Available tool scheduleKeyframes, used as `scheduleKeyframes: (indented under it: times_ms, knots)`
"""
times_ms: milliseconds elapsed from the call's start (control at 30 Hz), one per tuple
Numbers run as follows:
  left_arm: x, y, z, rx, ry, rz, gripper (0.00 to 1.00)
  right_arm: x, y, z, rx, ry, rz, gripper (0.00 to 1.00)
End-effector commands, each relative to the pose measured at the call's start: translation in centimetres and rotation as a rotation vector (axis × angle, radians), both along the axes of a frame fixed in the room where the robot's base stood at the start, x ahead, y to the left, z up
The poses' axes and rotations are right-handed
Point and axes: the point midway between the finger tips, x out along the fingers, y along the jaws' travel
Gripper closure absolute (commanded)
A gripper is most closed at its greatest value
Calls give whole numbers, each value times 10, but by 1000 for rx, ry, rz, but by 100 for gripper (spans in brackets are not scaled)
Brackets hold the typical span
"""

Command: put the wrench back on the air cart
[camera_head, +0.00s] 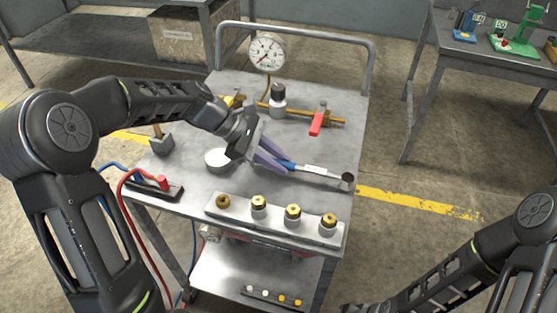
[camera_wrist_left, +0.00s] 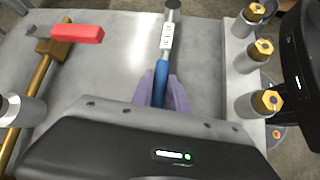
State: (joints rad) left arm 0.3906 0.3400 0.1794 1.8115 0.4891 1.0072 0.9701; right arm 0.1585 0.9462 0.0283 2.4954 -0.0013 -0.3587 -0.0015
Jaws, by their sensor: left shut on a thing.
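The wrench (camera_head: 310,169) has a blue handle, a silver shaft with a white label and a dark round head at its right end. My left gripper (camera_head: 268,157) is shut on its blue handle with purple fingers. The wrench also shows in the left wrist view (camera_wrist_left: 167,42), pointing away from the fingers. It extends over the right part of the air cart's grey top (camera_head: 345,110); I cannot tell whether it touches the top. My right arm shows at the lower right, but its fingertips are out of view.
A strip with several brass-topped fittings (camera_head: 292,214) lies along the cart's front edge. A brass bar with a red handle (camera_head: 317,124), a pressure gauge (camera_head: 267,52) and a white round piece (camera_head: 217,159) are nearby. A workbench (camera_head: 480,50) stands at the right.

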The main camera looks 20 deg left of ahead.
Motion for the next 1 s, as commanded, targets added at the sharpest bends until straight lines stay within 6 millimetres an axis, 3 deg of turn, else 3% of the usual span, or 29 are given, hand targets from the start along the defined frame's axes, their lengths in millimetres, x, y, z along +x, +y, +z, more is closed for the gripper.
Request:
scheduleKeyframes:
  times_ms: [667, 700, 1000]
  knots:
    - [0, 0, -11, -1, 0, 0, 100, 0, 0, -6, 0, 0, 0, 64]
    - [0, 0, -11, -1, -1, 0, 78, 0, 0, -5, 0, 0, 0, 64]
    - [0, 0, -11, 0, 0, 0, 55, 0, 0, -5, 0, 0, 0, 64]
